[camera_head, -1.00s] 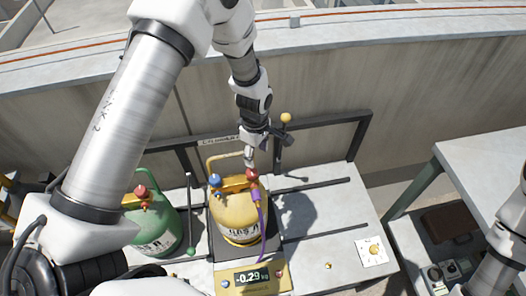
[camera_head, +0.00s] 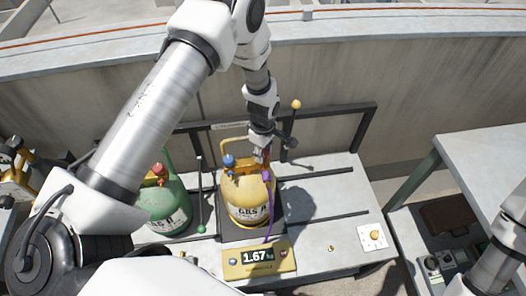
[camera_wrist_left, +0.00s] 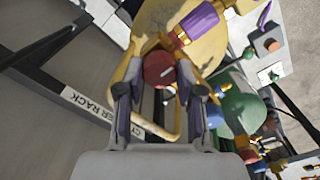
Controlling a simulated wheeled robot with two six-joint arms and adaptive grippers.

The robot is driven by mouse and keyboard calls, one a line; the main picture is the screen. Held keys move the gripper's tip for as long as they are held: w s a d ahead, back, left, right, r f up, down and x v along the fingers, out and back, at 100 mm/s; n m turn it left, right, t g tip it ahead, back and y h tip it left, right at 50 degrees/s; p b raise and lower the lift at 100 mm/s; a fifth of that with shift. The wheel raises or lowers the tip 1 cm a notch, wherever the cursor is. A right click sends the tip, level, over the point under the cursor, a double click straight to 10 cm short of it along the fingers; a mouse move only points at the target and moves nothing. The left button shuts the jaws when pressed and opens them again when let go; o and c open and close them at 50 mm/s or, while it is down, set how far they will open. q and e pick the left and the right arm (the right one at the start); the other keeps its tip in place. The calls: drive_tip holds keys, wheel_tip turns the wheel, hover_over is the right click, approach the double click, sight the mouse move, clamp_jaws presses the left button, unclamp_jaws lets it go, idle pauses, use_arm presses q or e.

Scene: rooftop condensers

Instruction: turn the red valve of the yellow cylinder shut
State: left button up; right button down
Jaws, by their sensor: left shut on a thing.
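The yellow cylinder (camera_head: 247,207) stands upright on a scale whose yellow display (camera_head: 259,260) reads 1.67. It has a blue valve (camera_head: 229,161) on its left and a red valve (camera_wrist_left: 159,69) on its right; in the head view the red one is mostly hidden by my gripper. My left gripper (camera_head: 264,150) reaches down from behind the cylinder's top. In the left wrist view the fingers of my left gripper (camera_wrist_left: 158,88) are on both sides of the red valve, shut on it. A purple-ended hose fitting (camera_wrist_left: 198,23) sits close by.
A green cylinder (camera_head: 165,205) with a red valve stands to the left. The bench (camera_head: 325,205) is mostly clear to the right.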

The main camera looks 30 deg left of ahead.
use_arm(q)
drive_tip(key=shift+s+f, duration=0.15)
drive_tip(key=shift+f, duration=0.1)
